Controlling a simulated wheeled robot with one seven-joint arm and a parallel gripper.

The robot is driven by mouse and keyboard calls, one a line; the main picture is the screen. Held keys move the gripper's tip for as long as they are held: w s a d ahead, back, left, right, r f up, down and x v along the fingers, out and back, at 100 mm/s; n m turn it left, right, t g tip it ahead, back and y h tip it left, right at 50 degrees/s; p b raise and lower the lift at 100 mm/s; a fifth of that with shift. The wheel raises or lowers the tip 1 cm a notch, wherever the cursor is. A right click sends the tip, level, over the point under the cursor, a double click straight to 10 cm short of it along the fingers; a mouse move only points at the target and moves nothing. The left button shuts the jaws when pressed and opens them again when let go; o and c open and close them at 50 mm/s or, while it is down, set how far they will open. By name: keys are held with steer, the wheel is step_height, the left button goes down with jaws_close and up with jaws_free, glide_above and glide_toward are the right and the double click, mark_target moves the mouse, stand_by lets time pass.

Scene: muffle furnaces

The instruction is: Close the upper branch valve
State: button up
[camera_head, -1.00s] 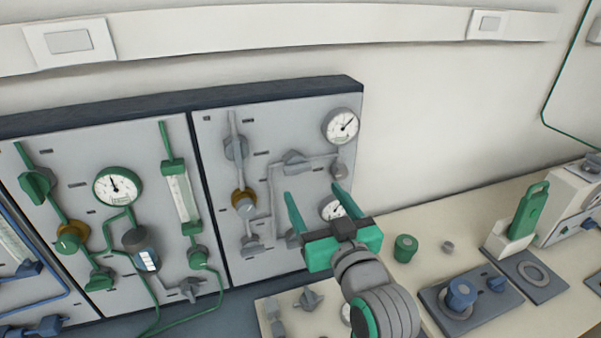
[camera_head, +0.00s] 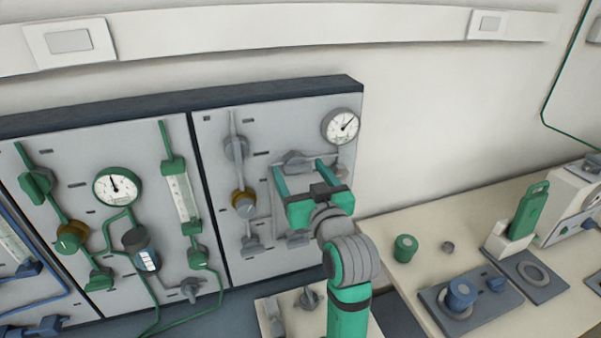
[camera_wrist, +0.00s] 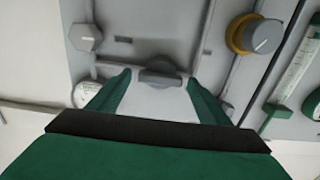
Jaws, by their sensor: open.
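The upper branch valve (camera_head: 296,158) is a grey knob on the grey pipe of the right-hand panel. In the wrist view its dark grey handle (camera_wrist: 160,75) lies across the picture, between and just beyond my fingertips. My gripper (camera_head: 300,169) is open, its two green fingers pointing at the panel with the knob between their tips. The wrist view shows the fingers (camera_wrist: 159,82) apart on either side; contact cannot be told. The lower branch valve (camera_head: 298,240) is a grey knob partly hidden behind my gripper.
A brass-collared valve (camera_head: 244,203) sits left of my gripper. A gauge (camera_head: 341,126) is at the panel's upper right. A grey octagonal knob (camera_wrist: 85,37) is close by in the wrist view. The bench (camera_head: 400,222) at right holds a green cap (camera_head: 404,248) and devices.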

steer(key=c, duration=1)
steer(key=shift+c, duration=0.2)
steer(key=shift+n, duration=0.3)
steer(key=n, duration=0.3)
steer(key=shift+n, duration=0.3)
steer(key=n, duration=0.4)
steer(key=shift+s+n, duration=0.1)
steer(key=shift+n, duration=0.2)
steer(key=n, duration=0.4)
steer(key=shift+a+f, duration=0.1)
steer(key=shift+f+n, duration=0.1)
steer(key=shift+n, duration=2.4)
steer(key=o, duration=1)
